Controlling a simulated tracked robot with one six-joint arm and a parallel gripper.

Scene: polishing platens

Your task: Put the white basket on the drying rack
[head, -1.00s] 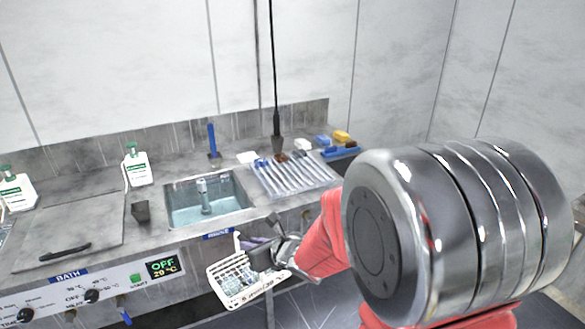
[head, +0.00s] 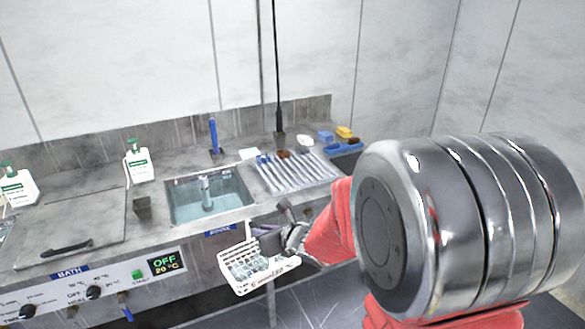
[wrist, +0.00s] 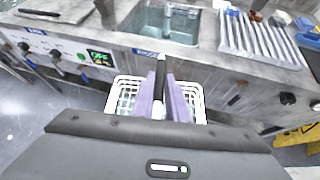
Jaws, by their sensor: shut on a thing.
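The white basket (head: 262,283) hangs in front of the counter, below the sink, with glass-like pieces inside. It also shows in the wrist view (wrist: 198,98). My gripper (head: 268,238) is shut on the basket's upright handle, between its purple-lined fingers in the wrist view (wrist: 160,98). The drying rack (head: 293,172) lies on the counter right of the sink, with pale parallel bars. It also shows at the upper right of the wrist view (wrist: 258,38). The basket is apart from the rack, lower and to its left.
The sink (head: 208,200) holds water, with a tap in it. Blue and yellow blocks (head: 344,133) and a brown brush lie behind the rack. A bath control panel (head: 110,285), a grey lid (head: 75,230) and white bottles (head: 139,162) are at left.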

